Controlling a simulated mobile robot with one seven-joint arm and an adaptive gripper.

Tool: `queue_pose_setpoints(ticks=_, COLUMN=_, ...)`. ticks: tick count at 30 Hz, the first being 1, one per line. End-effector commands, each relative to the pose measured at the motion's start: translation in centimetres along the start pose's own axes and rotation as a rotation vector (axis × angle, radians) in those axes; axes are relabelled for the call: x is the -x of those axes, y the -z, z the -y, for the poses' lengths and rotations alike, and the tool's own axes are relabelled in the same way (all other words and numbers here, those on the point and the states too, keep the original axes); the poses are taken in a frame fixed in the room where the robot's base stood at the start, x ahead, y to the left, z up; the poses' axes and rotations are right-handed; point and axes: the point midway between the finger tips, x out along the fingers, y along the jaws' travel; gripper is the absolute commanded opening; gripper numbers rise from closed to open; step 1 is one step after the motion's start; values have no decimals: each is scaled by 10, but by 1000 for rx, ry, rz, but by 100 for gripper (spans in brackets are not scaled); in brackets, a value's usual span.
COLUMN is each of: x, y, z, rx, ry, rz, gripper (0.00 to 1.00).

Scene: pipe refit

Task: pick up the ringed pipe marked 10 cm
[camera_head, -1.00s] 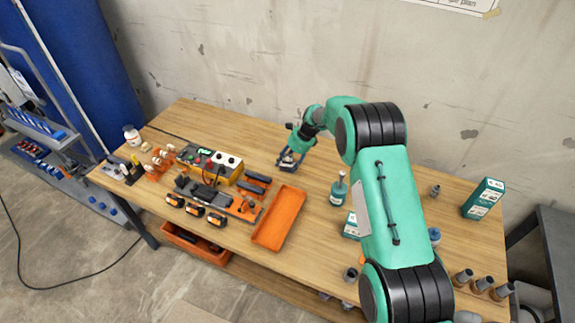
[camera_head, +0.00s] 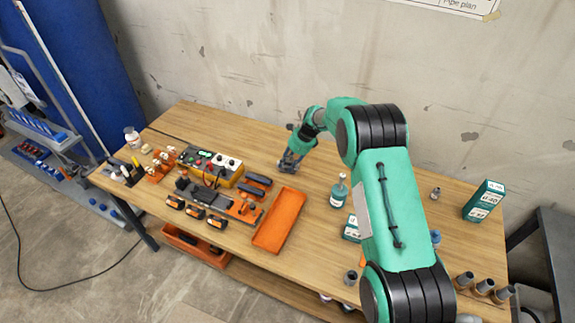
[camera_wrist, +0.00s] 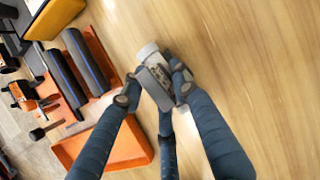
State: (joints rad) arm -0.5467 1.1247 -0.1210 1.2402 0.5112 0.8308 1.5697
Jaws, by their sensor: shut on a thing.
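My gripper (camera_wrist: 155,88) is shut on a short grey pipe (camera_wrist: 149,54) with a paler end, seen between the dark fingers in the wrist view. The fingers hide much of it, and I cannot read a length mark or make out a ring for certain. In the head view my gripper (camera_head: 289,163) is low over the back middle of the wooden table, beyond the orange tray. I cannot tell whether the pipe still touches the table.
An empty orange tray (camera_head: 279,222) lies nearest. Two dark pipes with blue stripes (camera_wrist: 75,68) lie in an orange holder beside it. A teal bottle (camera_head: 338,193) stands to the right. Boxes (camera_head: 484,201) and grey pipe pieces (camera_head: 484,287) stand further right. Bare wood lies behind.

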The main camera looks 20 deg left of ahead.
Motion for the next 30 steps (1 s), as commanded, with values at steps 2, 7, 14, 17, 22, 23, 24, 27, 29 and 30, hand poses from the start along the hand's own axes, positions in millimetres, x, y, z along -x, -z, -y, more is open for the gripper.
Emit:
queue_pose_setpoints(ticks=2, x=8, y=-4, z=1, rx=1, ry=3, rz=1, gripper=1)
queue_pose_setpoints(ticks=7, x=27, y=-11, z=1, rx=1, ry=3, rz=1, gripper=1)
queue_pose_setpoints(ticks=14, x=34, y=-4, z=-21, rx=-1, ry=0, rz=0, gripper=1)
queue_pose_setpoints(ticks=17, x=37, y=1, z=-34, rx=0, ry=-1, rz=0, gripper=1)
queue_pose_setpoints(ticks=22, x=44, y=10, z=-59, rx=0, ry=0, rz=0, gripper=1)
queue_pose_setpoints(ticks=23, x=45, y=12, z=-63, rx=0, ry=0, rz=0, gripper=1)
queue_pose_setpoints(ticks=24, x=46, y=15, z=-70, rx=-1, ry=-1, rz=0, gripper=1)
queue_pose_setpoints(ticks=27, x=51, y=20, z=-84, rx=-1, ry=0, rz=0, gripper=1)
queue_pose_setpoints(ticks=29, x=53, y=24, z=-94, rx=-1, ry=0, rz=0, gripper=1)
queue_pose_setpoints(ticks=30, x=54, y=26, z=-99, rx=0, ry=0, rz=0, gripper=1)
